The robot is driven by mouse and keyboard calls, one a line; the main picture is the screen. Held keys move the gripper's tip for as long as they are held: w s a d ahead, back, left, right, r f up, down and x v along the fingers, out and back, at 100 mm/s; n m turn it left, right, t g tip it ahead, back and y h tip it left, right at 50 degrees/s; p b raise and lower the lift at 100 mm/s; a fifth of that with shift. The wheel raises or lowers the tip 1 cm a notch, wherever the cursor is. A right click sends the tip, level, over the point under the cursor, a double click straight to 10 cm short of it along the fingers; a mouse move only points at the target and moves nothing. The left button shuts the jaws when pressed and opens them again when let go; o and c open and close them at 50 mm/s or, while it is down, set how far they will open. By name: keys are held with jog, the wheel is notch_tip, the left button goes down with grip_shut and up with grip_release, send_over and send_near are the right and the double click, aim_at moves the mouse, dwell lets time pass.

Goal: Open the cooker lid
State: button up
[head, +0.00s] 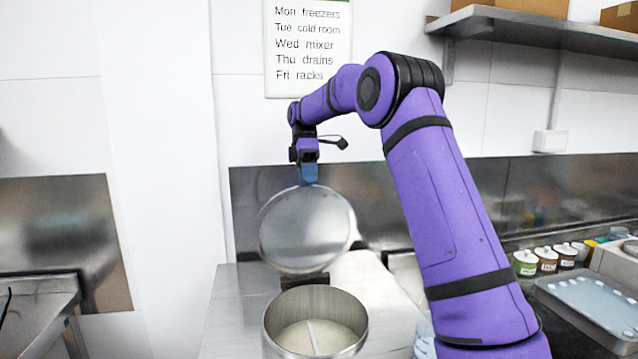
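The cooker (350,324) is a round metal pot on the steel counter at the lower middle of the head view. Its inside shows, with pale contents and a light bar across them. The round metal lid (304,230) stands raised, nearly upright, behind the pot's opening. A dark bracket (304,280) sits between the lid's lower edge and the pot's back rim. My gripper (308,178) points down at the lid's top edge, its blue end overlapping the rim in view. Whether it touches or grips the rim, and how far the fingers are apart, I cannot tell.
A steel counter (235,310) carries the cooker. A pale cloth-like thing (372,290) lies right of it. Several small jars (548,258) and a lidded tray (595,300) stand at the right. A shelf (540,28) with boxes is at upper right. Left of the cooker is clear.

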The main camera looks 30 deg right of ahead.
jog(key=s+a, duration=0.1)
jog(key=s, duration=0.7)
jog(key=shift+a+r, duration=0.25)
jog(key=shift+r, duration=0.15)
jog(key=c, duration=0.6)
jog(key=shift+s+r+t, duration=0.1)
jog(key=shift+s+t, duration=0.05)
jog(key=shift+t, duration=0.25)
grip_shut()
jog(key=m+t, duration=0.1)
jog(key=t, duration=1)
send_near(298, 206)
jog(key=shift+y, duration=0.3)
jog(key=x, duration=0.4)
jog(key=shift+d+f, duration=0.25)
